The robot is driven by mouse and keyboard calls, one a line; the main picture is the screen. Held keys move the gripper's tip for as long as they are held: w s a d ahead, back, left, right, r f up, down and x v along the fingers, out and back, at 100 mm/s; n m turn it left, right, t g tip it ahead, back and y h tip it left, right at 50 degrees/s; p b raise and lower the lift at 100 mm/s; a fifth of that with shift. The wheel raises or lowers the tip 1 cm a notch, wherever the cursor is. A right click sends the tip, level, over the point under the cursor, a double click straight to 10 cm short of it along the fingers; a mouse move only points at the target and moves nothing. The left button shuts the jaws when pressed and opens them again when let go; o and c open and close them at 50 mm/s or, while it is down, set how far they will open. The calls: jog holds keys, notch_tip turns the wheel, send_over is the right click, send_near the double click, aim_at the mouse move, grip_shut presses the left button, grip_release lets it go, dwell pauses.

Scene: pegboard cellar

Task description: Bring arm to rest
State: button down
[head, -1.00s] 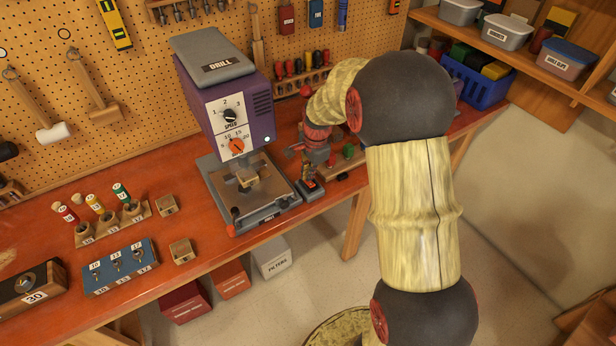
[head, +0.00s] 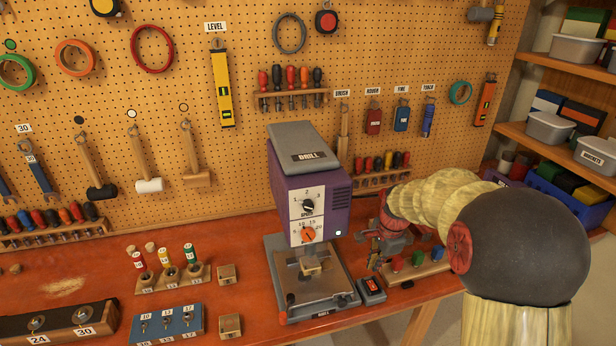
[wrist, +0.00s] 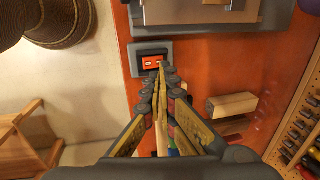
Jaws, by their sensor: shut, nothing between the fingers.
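My gripper (head: 383,262) is at the right of the drill press, above the bench, at the end of my bent arm. In the wrist view my gripper (wrist: 161,75) has its fingers together with nothing between them. A small dark box with a red-orange face (wrist: 152,62) shows just beyond the fingertips; in the head view a small dark box (head: 371,290) sits beside the drill base. I cannot tell whether the fingers touch it.
The purple drill press (head: 310,200) stands on the orange bench (head: 240,275). A wooden rack with coloured pegs (head: 415,268) lies close to my gripper. Labelled vials (head: 165,262) and a blue block (head: 165,325) stand at left. Shelves with bins (head: 550,130) are at right.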

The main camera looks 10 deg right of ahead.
jog(key=s+a+r+n+t, duration=0.1)
jog(key=s+a+r+n, duration=0.4)
jog(key=s, duration=0.4)
jog(key=s+a+r+n+t+b, duration=0.1)
jog(key=s+a+r+n, duration=0.4)
jog(key=s, duration=0.4)
jog(key=s+a+r+n+t, duration=0.1)
jog(key=s+a+r+n, duration=0.4)
jog(key=s, duration=0.4)
jog(key=a+n, duration=0.1)
jog(key=n, duration=0.1)
jog(key=shift+n+b, duration=0.3)
jog(key=shift+b, duration=0.05)
